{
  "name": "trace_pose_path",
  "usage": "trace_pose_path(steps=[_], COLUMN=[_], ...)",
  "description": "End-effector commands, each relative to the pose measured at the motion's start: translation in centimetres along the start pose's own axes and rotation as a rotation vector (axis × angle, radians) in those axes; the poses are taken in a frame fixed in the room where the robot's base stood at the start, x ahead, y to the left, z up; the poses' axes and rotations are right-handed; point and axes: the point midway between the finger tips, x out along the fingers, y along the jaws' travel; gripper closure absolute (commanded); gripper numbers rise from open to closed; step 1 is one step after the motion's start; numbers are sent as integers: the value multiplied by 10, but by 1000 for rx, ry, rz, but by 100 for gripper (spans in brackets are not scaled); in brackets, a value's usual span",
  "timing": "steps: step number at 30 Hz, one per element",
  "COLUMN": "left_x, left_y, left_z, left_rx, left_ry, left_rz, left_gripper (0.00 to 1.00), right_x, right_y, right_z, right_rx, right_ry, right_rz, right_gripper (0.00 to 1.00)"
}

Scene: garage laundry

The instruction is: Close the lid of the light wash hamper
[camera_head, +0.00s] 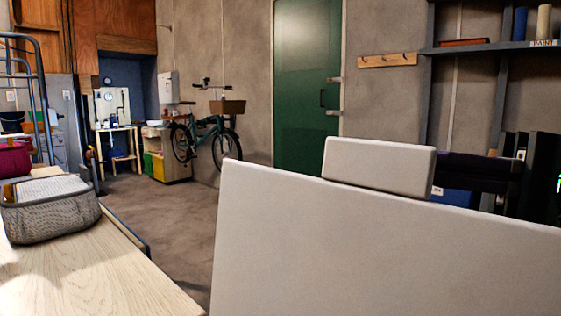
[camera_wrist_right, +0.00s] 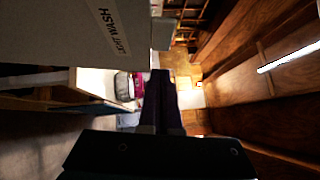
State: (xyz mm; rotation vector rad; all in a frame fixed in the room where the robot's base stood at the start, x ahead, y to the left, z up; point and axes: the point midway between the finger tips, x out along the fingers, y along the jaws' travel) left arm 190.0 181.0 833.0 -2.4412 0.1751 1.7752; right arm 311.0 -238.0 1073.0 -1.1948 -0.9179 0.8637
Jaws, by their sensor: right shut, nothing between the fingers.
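A large pale panel (camera_head: 370,245), apparently the raised lid of the light wash hamper, stands up across the front right of the head view. A pale block-like tab (camera_head: 380,163) sticks up above its top edge. In the right wrist view the panel's other face (camera_wrist_right: 60,35) carries the words LIGHT WASH, and the tab (camera_wrist_right: 163,33) juts past its edge. My right gripper (camera_wrist_right: 160,76) is shut and empty, beside the panel on the labelled side. In the head view its dark fingers (camera_head: 442,166) show behind the panel. The hamper's body is hidden. My left gripper is out of view.
A wooden table (camera_head: 90,265) with a grey basket (camera_head: 48,215) of folded cloth stands at left. A green bicycle (camera_head: 205,138) and a green door (camera_head: 305,85) are at the back. Shelves (camera_head: 490,47) stand at right. Floor (camera_head: 165,205) between table and panel is clear.

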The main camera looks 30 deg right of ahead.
Motion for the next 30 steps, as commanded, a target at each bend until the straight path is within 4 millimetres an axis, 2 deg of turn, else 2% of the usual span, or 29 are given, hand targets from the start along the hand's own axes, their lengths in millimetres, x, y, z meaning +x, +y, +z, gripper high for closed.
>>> trace_pose_path(steps=[3, 8, 23, 30], left_x=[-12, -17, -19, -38], left_y=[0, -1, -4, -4], left_z=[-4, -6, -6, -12], left_rx=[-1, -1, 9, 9], left_ry=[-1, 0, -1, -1], left_rz=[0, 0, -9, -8], left_gripper=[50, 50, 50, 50], right_x=[15, 26, 30, 42], right_y=[-4, -2, -1, -9], right_z=[14, 25, 29, 41], right_rx=[5, 2, -4, -75], right_ry=[-3, -1, 0, -3], right_rz=[0, -1, 4, 79], right_gripper=[100, 100, 100, 100])
